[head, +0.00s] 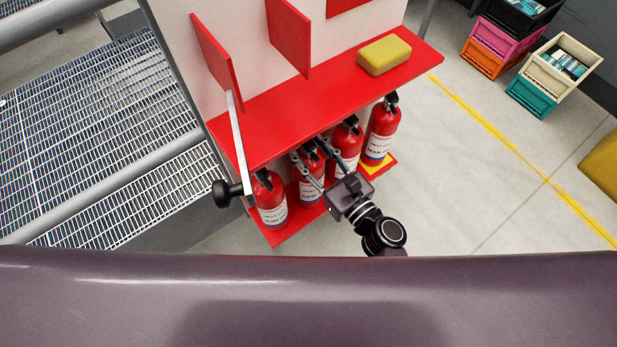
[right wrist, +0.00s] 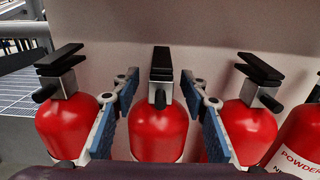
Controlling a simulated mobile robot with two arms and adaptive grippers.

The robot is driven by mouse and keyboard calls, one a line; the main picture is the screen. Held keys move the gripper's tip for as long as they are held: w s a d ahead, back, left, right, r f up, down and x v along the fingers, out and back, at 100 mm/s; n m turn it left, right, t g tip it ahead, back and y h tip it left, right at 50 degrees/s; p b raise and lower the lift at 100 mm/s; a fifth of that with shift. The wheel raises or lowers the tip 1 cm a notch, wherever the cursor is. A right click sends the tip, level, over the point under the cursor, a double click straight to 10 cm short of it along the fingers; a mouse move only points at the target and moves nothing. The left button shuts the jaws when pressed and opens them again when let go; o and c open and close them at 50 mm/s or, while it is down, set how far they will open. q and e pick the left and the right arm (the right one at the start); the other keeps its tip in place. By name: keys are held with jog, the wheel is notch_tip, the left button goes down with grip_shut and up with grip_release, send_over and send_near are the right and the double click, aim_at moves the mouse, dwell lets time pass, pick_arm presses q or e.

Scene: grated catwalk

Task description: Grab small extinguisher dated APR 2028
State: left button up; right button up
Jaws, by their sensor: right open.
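Several small red extinguishers with black handles and white labels stand in a row under a red shelf. The leftmost (head: 269,203), the second (head: 309,190), the third (head: 346,146) and the rightmost (head: 381,132) show in the head view. The rightmost label seems to start with "MAR"; I cannot read the other dates. My right gripper (head: 311,160) is open, its fingers at either side of the second extinguisher. In the right wrist view this extinguisher (right wrist: 158,130) stands upright between the blue-padded fingers (right wrist: 158,82), with gaps visible. My left gripper is not in view.
The red shelf (head: 330,95) overhangs the extinguishers and carries a yellow sponge-like block (head: 384,54). A grey bar with a black knob (head: 227,192) stands close to the leftmost extinguisher. Neighbouring extinguishers stand close outside both fingers. Grey floor (head: 480,170) lies open to the right.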

jog(key=shift+c, duration=0.7)
grip_shut()
jog(key=shift+w+r, duration=0.2)
jog(key=shift+r, duration=0.1)
